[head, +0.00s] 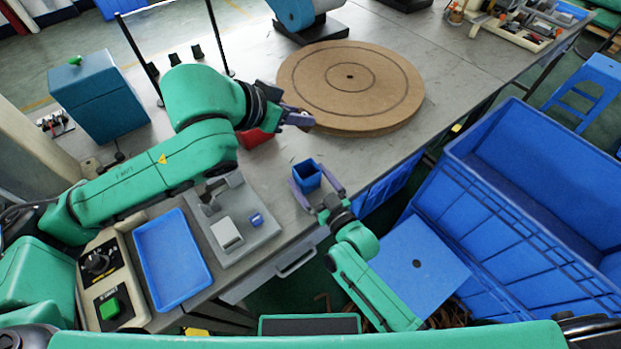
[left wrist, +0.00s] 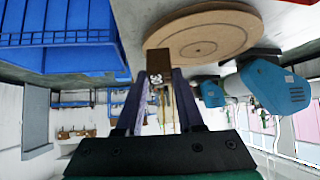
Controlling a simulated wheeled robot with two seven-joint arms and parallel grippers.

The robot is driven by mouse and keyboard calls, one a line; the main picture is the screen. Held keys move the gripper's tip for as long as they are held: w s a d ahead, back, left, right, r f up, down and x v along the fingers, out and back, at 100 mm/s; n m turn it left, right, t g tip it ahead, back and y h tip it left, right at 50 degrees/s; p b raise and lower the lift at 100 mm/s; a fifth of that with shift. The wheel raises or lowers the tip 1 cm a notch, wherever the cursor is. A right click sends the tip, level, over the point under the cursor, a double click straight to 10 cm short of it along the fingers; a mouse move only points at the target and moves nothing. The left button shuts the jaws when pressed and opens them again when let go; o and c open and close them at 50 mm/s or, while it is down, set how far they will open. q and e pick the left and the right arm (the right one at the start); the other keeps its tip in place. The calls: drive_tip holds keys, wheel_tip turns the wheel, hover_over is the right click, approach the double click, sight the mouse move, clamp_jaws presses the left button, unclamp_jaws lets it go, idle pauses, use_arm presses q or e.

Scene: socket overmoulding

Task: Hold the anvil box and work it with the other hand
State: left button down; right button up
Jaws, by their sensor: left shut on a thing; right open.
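My left gripper (head: 300,120) is above the table near the round board's front-left edge. My right gripper (head: 318,190) is open. Its two fingers stand on either side of a small blue open-topped box (head: 307,174); I cannot tell whether they touch it. A red box (head: 254,137) is under my left wrist, partly hidden.
A round brown board (head: 350,85) lies behind the left gripper. A grey fixture (head: 232,218) with a small blue block and a blue tray (head: 172,259) are at front left. A teal box (head: 98,96) stands at back left. A large blue crate (head: 520,220) is at right.

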drive_tip(key=c, duration=1.3)
use_arm(q)
wheel_tip(320, 180, down, 11)
drive_tip(key=a, duration=0.1)
drive_tip(key=shift+w+a, duration=0.2)
use_arm(e)
drive_tip(key=shift+s, duration=0.1)
use_arm(q)
drive_tip(key=shift+c, duration=2.2)
unclamp_jaws()
drive_tip(key=shift+r, duration=0.15)
wheel_tip(320, 180, up, 10)
